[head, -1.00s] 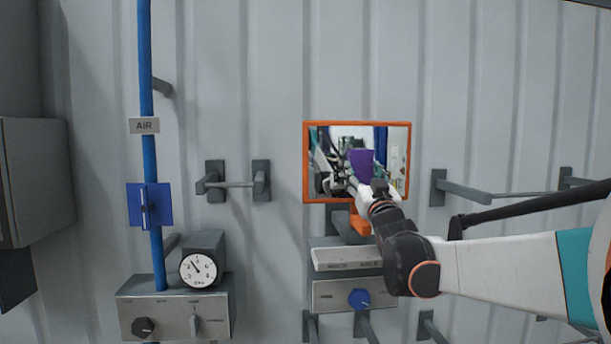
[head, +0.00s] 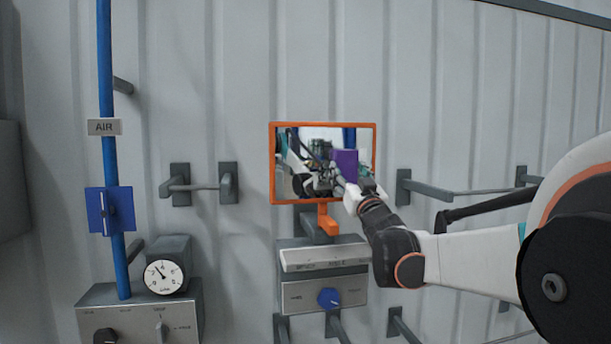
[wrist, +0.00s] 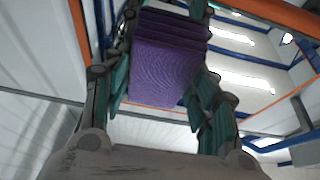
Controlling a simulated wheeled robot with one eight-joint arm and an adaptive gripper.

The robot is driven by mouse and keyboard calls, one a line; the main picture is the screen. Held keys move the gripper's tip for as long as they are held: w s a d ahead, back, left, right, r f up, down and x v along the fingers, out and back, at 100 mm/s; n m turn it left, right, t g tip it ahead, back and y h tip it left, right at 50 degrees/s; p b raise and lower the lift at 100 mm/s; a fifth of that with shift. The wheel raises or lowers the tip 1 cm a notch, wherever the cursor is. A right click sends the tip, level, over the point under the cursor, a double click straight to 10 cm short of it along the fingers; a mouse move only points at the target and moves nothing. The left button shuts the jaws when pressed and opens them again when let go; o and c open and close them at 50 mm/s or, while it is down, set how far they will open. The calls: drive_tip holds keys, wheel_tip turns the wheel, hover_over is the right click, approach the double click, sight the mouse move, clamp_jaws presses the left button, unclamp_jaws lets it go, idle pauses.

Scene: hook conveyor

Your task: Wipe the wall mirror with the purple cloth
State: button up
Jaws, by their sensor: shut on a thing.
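The wall mirror (head: 300,185) has an orange frame and hangs on the grey corrugated wall, in the middle of the head view. My gripper (head: 348,184) is in front of the mirror's lower right part, shut on the purple cloth (head: 344,163). In the wrist view the folded purple cloth (wrist: 165,65) sits between the green-padded fingers of my gripper (wrist: 165,75). Part of the mirror's orange frame (wrist: 82,30) shows behind them. I cannot tell whether the cloth touches the glass. My gripper and the cloth hide part of the mirror's right side.
Below the mirror are an orange bracket (head: 327,222) and a grey control box with a blue knob (head: 329,298). Grey rails (head: 430,190) stick out to the right. A blue pipe (head: 107,150), gauge (head: 164,277) and another box are at left.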

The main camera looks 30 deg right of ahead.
drive_tip(key=shift+w+a, duration=0.45)
drive_tip(key=shift+a, duration=1.2)
drive_tip(key=shift+w+a, duration=0.5)
drive_tip(key=shift+a, duration=1.15)
drive_tip(key=shift+w+a, duration=0.45)
drive_tip(key=shift+a, duration=1.2)
drive_tip(key=shift+s, duration=0.1)
drive_tip(key=shift+s+a, duration=0.25)
drive_tip(key=shift+s, duration=0.2)
drive_tip(key=shift+s+a+p, duration=0.1)
drive_tip(key=shift+s+a, duration=0.1)
drive_tip(key=shift+s, duration=0.55)
drive_tip(key=shift+s+a+p, duration=0.15)
drive_tip(key=shift+s+a, duration=0.1)
drive_tip(key=shift+s, duration=0.55)
drive_tip(key=shift+s+a+p, duration=0.1)
drive_tip(key=shift+s+a, duration=0.1)
drive_tip(key=shift+s, duration=0.55)
drive_tip(key=s, duration=0.3)
drive_tip(key=shift+a+p, duration=0.4)
